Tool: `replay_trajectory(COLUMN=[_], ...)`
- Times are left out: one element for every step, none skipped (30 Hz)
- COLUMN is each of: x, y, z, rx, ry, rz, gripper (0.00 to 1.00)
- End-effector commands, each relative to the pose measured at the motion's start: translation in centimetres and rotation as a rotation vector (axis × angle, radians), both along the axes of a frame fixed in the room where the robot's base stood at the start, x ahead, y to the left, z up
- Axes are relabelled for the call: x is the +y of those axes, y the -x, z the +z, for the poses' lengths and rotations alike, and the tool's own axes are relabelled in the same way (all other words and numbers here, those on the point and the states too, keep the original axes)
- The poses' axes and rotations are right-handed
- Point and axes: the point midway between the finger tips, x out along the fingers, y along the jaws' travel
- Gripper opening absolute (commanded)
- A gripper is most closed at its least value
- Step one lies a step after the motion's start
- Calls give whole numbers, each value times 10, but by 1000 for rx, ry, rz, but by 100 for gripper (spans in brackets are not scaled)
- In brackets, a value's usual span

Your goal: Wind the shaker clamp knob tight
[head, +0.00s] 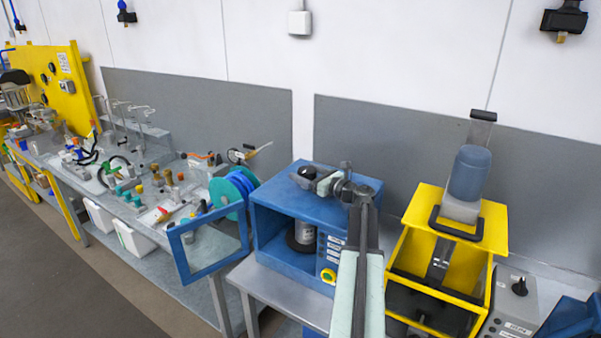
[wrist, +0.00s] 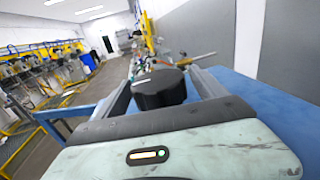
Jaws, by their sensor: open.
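The shaker clamp knob (head: 304,173) is black and round and stands on top of the blue shaker cabinet (head: 345,181). In the wrist view the knob (wrist: 160,89) lies between my two fingers and has a pale line on its top. My gripper (head: 316,180) is open, with one finger on each side of the knob. I cannot tell whether either finger touches it. A grey can (head: 304,233) stands inside the cabinet on a dark round base. The clamp's lower part is hidden by the cabinet top.
The cabinet's blue-framed door (head: 213,246) hangs open to the left. A yellow machine (head: 493,222) with a blue bottle (head: 469,174) stands close on the right. A teal and blue reel (head: 233,192) and a cluttered bench (head: 120,185) lie to the left. A grey panel stands behind.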

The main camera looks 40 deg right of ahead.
Motion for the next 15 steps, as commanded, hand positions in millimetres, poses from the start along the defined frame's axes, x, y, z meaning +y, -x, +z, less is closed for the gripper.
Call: replay_trajectory(x=[-1, 0, 0, 1, 1, 1, 1, 2, 2, 2, 2, 2, 2, 2, 2], y=[-8, -12, -15, -18, -19, -21, -21, -21, -21, -21, -21, -21, -21, -21, -21], z=[0, 0, 0, 0, 0, 0, 0, 0, 0, 0, 0, 0, 0, 0, 0], rx=[0, 0, 0, 0, 0, 0, 0, 0, 0, 0, 0, 0, 0, 0, 0], ry=[0, 0, 0, 0, 0, 0, 0, 0, 0, 0, 0, 0, 0, 0, 0], rz=[1, 1, 2, 2, 2, 1, 1, 1, 1, 1, 1, 1, 2, 2, 2], gripper=[81, 81, 81, 81, 81, 81, 81, 81, 81, 81, 81, 81, 81, 73, 62])
